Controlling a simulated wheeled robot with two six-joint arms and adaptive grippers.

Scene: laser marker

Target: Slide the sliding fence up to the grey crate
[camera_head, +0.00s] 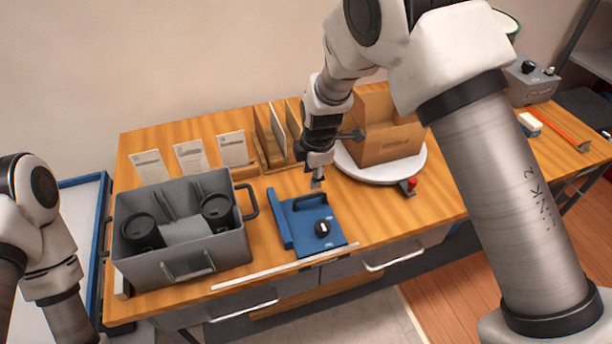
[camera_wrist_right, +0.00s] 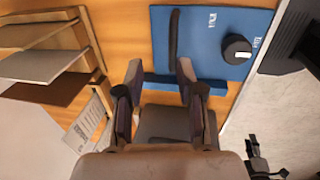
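The sliding fence (camera_head: 325,215) is a blue plate with an upright blue wall on its left side, a black bar handle (camera_head: 310,202) and a black knob (camera_head: 322,228). It lies on the table right of the grey crate (camera_head: 205,255), with a strip of bare wood between them. The crate holds two dark round-topped items. My right gripper (camera_head: 317,183) points down just behind the fence. In the right wrist view its fingers (camera_wrist_right: 160,70) are apart and empty, with the fence (camera_wrist_right: 205,60) beyond them. My left arm shows at the left edge; its gripper is out of frame.
A pale rail (camera_head: 290,272) runs along the table's front edge. A cardboard box (camera_head: 385,140) stands on a white round turntable (camera_head: 400,170) beside my right gripper. Upright wooden dividers (camera_head: 268,140) and several white cards stand at the back.

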